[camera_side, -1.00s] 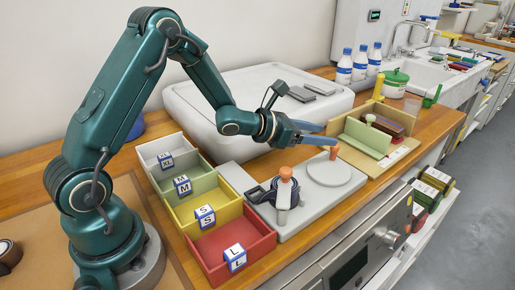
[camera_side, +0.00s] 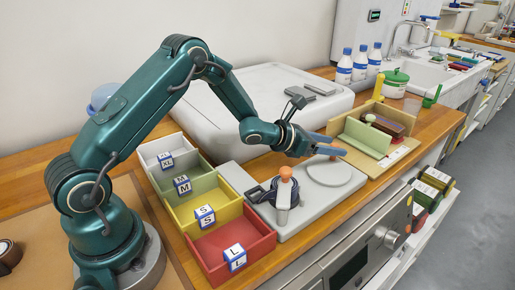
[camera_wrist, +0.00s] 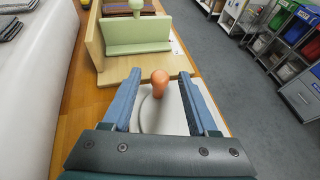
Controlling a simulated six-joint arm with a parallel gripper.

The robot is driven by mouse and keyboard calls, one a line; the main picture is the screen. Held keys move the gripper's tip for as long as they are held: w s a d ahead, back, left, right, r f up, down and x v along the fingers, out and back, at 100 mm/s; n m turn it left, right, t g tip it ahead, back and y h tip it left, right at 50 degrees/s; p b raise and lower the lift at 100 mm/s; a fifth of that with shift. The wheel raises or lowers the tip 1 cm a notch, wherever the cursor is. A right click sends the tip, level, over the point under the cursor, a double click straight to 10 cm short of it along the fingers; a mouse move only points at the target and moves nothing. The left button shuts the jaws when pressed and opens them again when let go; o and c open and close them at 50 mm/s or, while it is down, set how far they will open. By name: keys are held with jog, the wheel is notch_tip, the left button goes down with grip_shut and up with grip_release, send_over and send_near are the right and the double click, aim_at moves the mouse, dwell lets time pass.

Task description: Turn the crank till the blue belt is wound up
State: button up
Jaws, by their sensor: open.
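A grey base plate (camera_side: 310,212) carries a raised round disc (camera_side: 328,172) and a light post (camera_side: 283,197) with an orange top (camera_side: 285,172). A dark belt (camera_side: 262,194) loops beside and around the post; its colour looks nearly black-blue. The orange crank knob (camera_wrist: 159,80) stands between the blue fingers of my gripper (camera_wrist: 160,88) in the wrist view, with gaps at both sides. In the side view my gripper (camera_side: 338,146) is over the disc's far edge, and its fingers mostly hide the knob. My gripper is open and holds nothing.
Grey, green, yellow and red bins (camera_side: 230,238) with size-letter cubes stand left of the plate. A wooden holder with a green panel (camera_side: 364,139) stands just beyond my fingertips. A large white box (camera_side: 240,100) is behind. The counter edge is at the front.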

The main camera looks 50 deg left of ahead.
aim_at(310, 166)
grip_shut()
jog(key=shift+s+n+y, duration=0.1)
jog(key=shift+n+y, duration=0.3)
jog(key=shift+y, duration=0.1)
jog(key=shift+s+a+n+y, duration=0.1)
jog(key=shift+n+y, duration=0.2)
jog(key=shift+y, duration=0.1)
grip_release()
jog(key=shift+s, duration=0.1)
jog(key=shift+v, duration=2.5)
